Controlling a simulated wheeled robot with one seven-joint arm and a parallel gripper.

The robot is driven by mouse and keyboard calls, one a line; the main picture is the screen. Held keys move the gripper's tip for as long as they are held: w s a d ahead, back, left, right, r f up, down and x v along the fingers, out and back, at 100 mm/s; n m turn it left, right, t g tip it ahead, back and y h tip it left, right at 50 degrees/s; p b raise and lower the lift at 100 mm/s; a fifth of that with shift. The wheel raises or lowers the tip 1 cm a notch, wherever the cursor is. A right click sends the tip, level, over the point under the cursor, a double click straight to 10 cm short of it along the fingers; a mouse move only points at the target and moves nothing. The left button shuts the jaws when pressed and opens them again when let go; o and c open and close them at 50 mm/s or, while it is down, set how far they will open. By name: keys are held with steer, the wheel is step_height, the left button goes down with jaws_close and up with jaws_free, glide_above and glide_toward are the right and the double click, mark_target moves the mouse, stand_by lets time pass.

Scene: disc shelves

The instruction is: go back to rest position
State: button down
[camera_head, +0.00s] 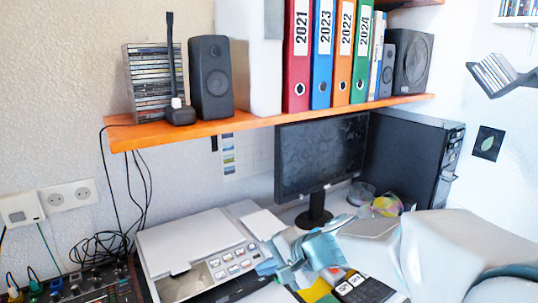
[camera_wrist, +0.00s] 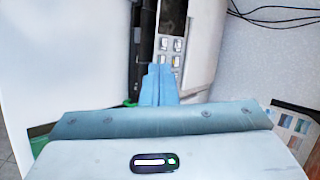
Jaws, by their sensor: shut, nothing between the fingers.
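My gripper (camera_head: 288,250) hangs low over the desk in the head view, between the printer and the base of the monitor. My arm reaches in from the right edge. In the wrist view, my gripper's two blue-grey fingers (camera_wrist: 158,84) lie together with nothing between them. They point toward the printer (camera_wrist: 172,35), whose button panel shows behind them. The same printer (camera_head: 195,250) is to the left of my gripper in the head view. I cannot tell the exact gap between the fingertips and the printer.
An orange shelf (camera_head: 270,122) with several binders, speakers and a stack of discs runs above the desk. A monitor (camera_head: 322,155) and a black computer tower (camera_head: 412,150) stand behind my gripper. A calculator (camera_head: 362,288) lies below it. An audio mixer (camera_head: 90,285) is at lower left.

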steer(key=s+d+r+n+g+h+p, duration=0.2)
steer(key=s+d+n+h+p, duration=0.3)
steer(key=s+d, duration=0.9)
steer(key=s+r+n+h, duration=0.1)
steer(key=n+h, duration=0.1)
steer(key=h, duration=0.1)
steer(key=shift+d+p, duration=0.4)
steer(key=shift+s, duration=0.1)
